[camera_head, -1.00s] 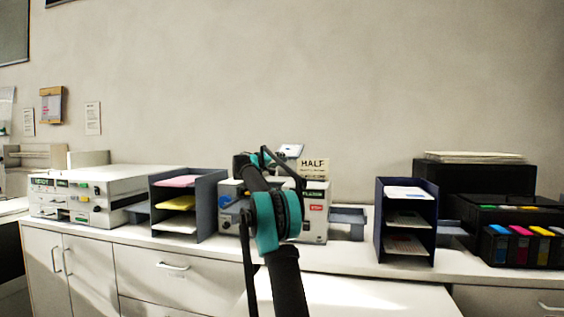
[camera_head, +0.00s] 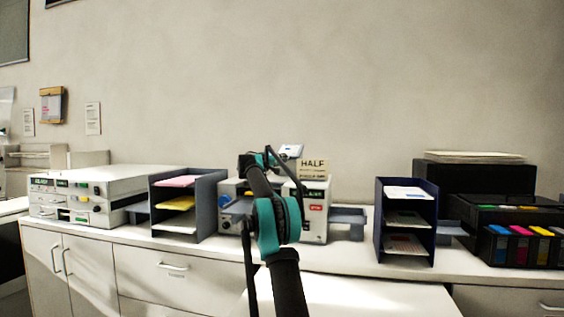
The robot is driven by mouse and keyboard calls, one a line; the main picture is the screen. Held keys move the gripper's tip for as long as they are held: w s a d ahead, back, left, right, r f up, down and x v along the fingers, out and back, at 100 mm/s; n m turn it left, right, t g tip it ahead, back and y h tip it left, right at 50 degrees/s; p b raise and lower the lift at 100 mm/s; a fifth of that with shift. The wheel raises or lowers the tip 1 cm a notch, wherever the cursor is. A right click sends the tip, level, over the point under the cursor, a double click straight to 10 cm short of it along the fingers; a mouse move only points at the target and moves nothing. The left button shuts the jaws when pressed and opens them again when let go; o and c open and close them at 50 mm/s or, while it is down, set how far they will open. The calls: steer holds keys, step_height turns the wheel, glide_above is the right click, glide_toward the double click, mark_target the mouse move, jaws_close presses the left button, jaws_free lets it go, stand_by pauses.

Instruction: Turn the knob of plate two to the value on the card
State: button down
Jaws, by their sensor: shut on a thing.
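Smaller print under the word is too blurred to read. My arm crosses the middle of this front. Plate two's knob cannot be made out. My gripper's fingers are hidden behind my arm, so their contact cannot be seen.
A dark paper rack (camera_head: 214,205) stands left of the machine, another (camera_head: 434,225) to the right. A wide white device (camera_head: 110,190) is at far left, a black printer (camera_head: 480,182) at far right. White counter (camera_head: 340,261) shows in front. A grey tray (camera_head: 347,222) adjoins the machine.

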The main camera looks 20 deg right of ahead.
stand_by(0.3)
steer(key=n+h, duration=0.1)
steer(key=n, duration=0.1)
steer(key=h, duration=0.1)
steer(key=shift+w+a+f+n+g+h, duration=0.1)
steer(key=shift+w+f+n+g+h, duration=0.05)
steer(key=shift+f+n+g+h, duration=0.2)
steer(key=shift+f+n+h, duration=0.1)
steer(key=shift+n+h, duration=0.75)
steer(key=shift+n, duration=0.7)
steer(key=c, duration=1.3)
jaws_free()
steer(key=shift+o, duration=0.2)
